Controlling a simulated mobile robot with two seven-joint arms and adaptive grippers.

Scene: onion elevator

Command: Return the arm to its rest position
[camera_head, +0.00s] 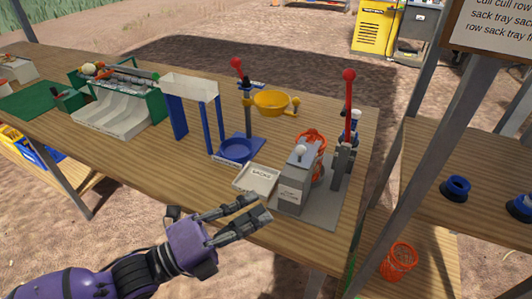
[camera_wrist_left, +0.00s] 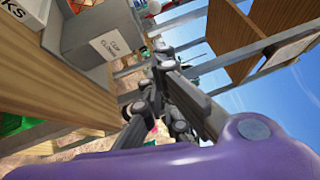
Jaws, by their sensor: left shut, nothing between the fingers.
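My left arm, purple with dark joints, reaches in from the lower left of the head view. Its left gripper (camera_head: 258,208) is at the front edge of the table, just in front of the white tray labelled SACKS (camera_head: 257,179) and left of the grey box (camera_head: 296,185). The gripper is shut with nothing held. In the left wrist view the dark fingers fill the middle, with the grey box labelled CLIP CLOSES (camera_wrist_left: 110,46) beyond them at upper left. My right gripper does not show.
The wooden table (camera_head: 150,170) carries a blue stand (camera_head: 190,105), a yellow bowl (camera_head: 271,103), a red-knobbed lever (camera_head: 348,110) and a white chute (camera_head: 115,118). A wooden shelf (camera_head: 470,150) stands at right, with an orange basket (camera_head: 399,260) low down. Bare ground lies in front.

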